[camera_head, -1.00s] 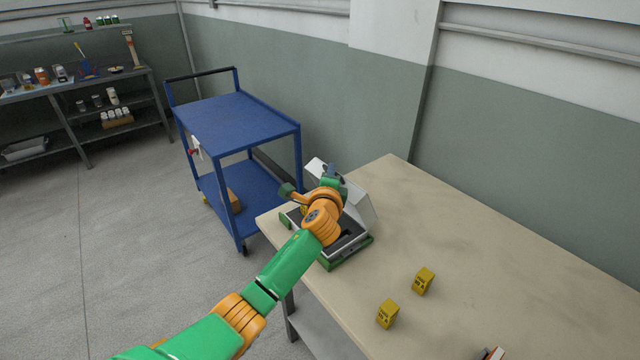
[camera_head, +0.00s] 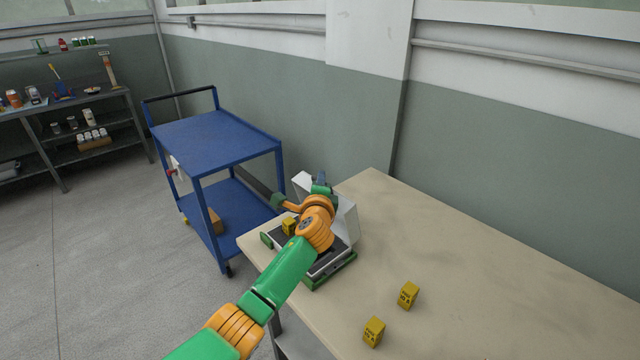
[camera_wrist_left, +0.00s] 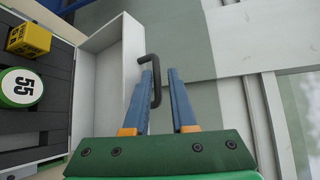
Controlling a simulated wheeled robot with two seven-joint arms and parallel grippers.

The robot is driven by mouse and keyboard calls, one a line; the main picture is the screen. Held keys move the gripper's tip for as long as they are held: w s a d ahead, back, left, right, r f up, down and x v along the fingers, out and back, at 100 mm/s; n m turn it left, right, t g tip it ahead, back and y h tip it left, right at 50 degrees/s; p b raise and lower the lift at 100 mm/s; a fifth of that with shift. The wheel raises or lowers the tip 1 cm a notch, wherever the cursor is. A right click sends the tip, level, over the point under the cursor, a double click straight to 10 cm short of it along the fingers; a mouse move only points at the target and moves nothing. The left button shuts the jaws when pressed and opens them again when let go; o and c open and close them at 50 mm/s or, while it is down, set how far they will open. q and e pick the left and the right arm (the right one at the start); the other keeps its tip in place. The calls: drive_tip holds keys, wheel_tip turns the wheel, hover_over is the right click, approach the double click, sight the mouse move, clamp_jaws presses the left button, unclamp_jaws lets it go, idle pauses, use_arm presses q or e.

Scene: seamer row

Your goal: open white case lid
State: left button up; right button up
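The white case (camera_head: 325,262) sits on the near left end of the table, with green edging at its base. Its white lid (camera_head: 346,222) stands raised at the back; it also shows in the left wrist view (camera_wrist_left: 108,85). A dark handle (camera_wrist_left: 156,75) juts from the lid. My left gripper (camera_wrist_left: 167,75) is open at the handle, which lies against or close to the left finger. In the head view the left gripper (camera_head: 321,182) is above the lid, and my arm hides part of the case. My right gripper is not in view.
Inside the case are a yellow block (camera_wrist_left: 28,40) and a round green-and-white piece marked 55 (camera_wrist_left: 20,88). Two yellow blocks (camera_head: 408,295) (camera_head: 374,332) stand on the table (camera_head: 470,270). A blue cart (camera_head: 215,140) stands behind the table's left end.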

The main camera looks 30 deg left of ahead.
use_arm(q)
drive_tip(key=shift+o, duration=0.9)
drive_tip(key=shift+s+r, duration=0.1)
drive_tip(key=shift+s+d, duration=0.1)
